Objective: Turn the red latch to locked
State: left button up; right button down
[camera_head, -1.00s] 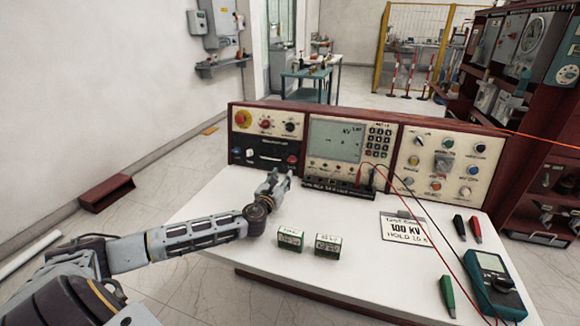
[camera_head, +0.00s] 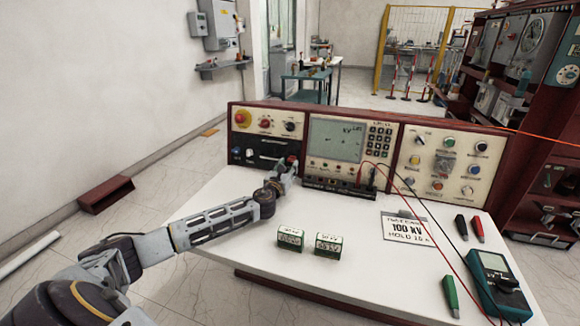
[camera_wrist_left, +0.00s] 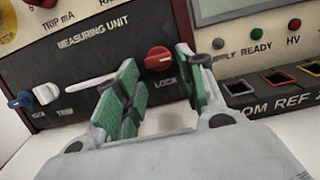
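The red latch (camera_wrist_left: 158,58) is a small red knob on the panel face, just above the word LOCK, in the left wrist view. In the head view the latch (camera_head: 292,159) shows low on the left part of the console. My left gripper (camera_wrist_left: 157,66) is open, with its green-padded fingers on either side of the latch as seen from the wrist. I cannot tell whether they touch it. In the head view the left gripper (camera_head: 287,169) is close to the panel's lower edge. My right gripper is out of view.
A white lever or slot (camera_wrist_left: 78,84) and blue and white knobs (camera_wrist_left: 46,93) lie left of the latch. Sockets (camera_wrist_left: 278,78) are at the right. Two green-and-white boxes (camera_head: 290,239) (camera_head: 328,245), a card (camera_head: 407,228) and a meter (camera_head: 495,280) lie on the white table.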

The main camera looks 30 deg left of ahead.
aim_at(292, 160)
pick_arm(q)
jog(key=shift+b+x, duration=0.3)
jog(key=shift+x, duration=1.15)
jog(key=c, duration=0.7)
